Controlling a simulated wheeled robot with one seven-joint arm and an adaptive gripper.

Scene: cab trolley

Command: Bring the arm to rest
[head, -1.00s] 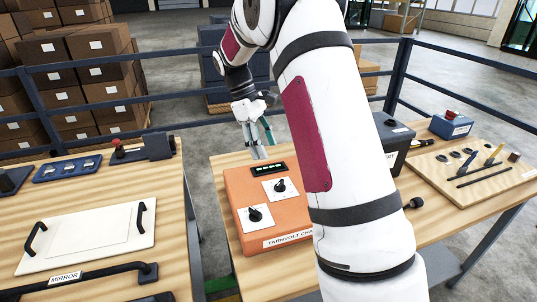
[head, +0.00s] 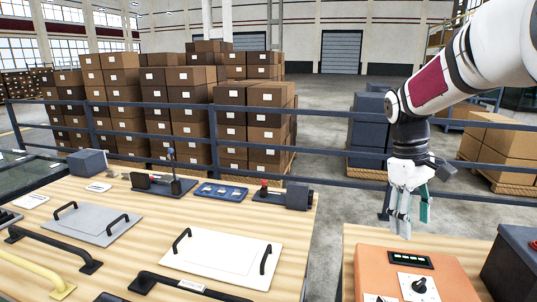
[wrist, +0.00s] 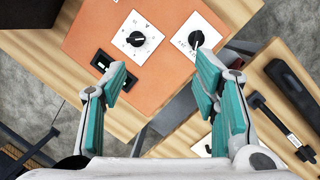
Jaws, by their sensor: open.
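My gripper (head: 411,210) hangs pointing down in the head view, above the back edge of the orange charger box (head: 425,266). Its teal-padded fingers are apart with nothing between them. In the wrist view my gripper (wrist: 165,88) is open and empty, with the orange box (wrist: 110,45) and its two black knobs (wrist: 141,41) beyond the fingertips. My white arm comes in from the upper right of the head view. The gripper appears clear of the box.
A wooden table at left holds a white panel (head: 222,259), a grey panel (head: 92,222), black handles and a blue switch tray (head: 220,192). A dark rail (head: 330,177) runs behind the tables. Stacked cartons (head: 190,100) stand beyond it. A floor gap separates the tables.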

